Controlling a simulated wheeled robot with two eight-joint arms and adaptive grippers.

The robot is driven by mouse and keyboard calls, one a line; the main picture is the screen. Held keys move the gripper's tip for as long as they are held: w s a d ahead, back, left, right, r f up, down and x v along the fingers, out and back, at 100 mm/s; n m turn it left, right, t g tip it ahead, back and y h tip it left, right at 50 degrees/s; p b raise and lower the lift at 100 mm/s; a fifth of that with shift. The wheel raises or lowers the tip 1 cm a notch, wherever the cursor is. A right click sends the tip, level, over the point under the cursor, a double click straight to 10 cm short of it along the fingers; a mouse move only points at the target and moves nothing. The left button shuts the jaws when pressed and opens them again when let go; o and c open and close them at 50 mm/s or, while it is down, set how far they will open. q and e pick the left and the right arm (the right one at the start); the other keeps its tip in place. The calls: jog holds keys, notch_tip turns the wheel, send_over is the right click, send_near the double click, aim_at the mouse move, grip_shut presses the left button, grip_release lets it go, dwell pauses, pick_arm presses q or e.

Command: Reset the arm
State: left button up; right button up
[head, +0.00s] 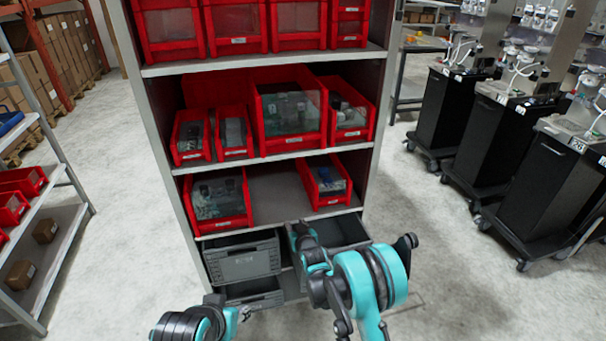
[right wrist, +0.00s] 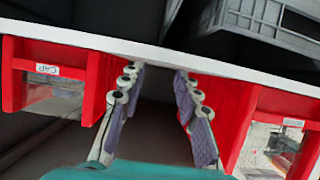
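My right gripper (head: 304,236) is in front of the lower part of the shelf rack (head: 160,150), in front of the grey crates. In the right wrist view its two padded fingers (right wrist: 160,78) stand apart with nothing between them. They face the gap between two red bins, close to a pale shelf edge (right wrist: 160,55). I cannot tell whether they touch it.
Red bins (head: 219,204) and (head: 326,184) stand either side of an empty shelf space. Grey crates (head: 243,262) sit below. A side rack (head: 50,215) stands left, black wheeled cabinets (head: 505,125) right. The floor between rack and cabinets is clear.

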jog(key=s+d+r+m+g+h, duration=0.2)
jog(key=s+d+r+g+h, duration=0.1)
jog(key=s+d+r, duration=1.35)
jog(key=s+d+g, duration=0.1)
jog(key=s+d, duration=0.3)
jog(key=s, duration=0.9)
jog(key=s+d+m+g+h, duration=0.1)
jog(key=s+d, duration=0.3)
jog(key=s, duration=0.9)
jog(key=shift+d+r+m+g, duration=0.15)
jog(key=shift+d+m+g, duration=0.15)
jog(key=shift+d+g, duration=0.1)
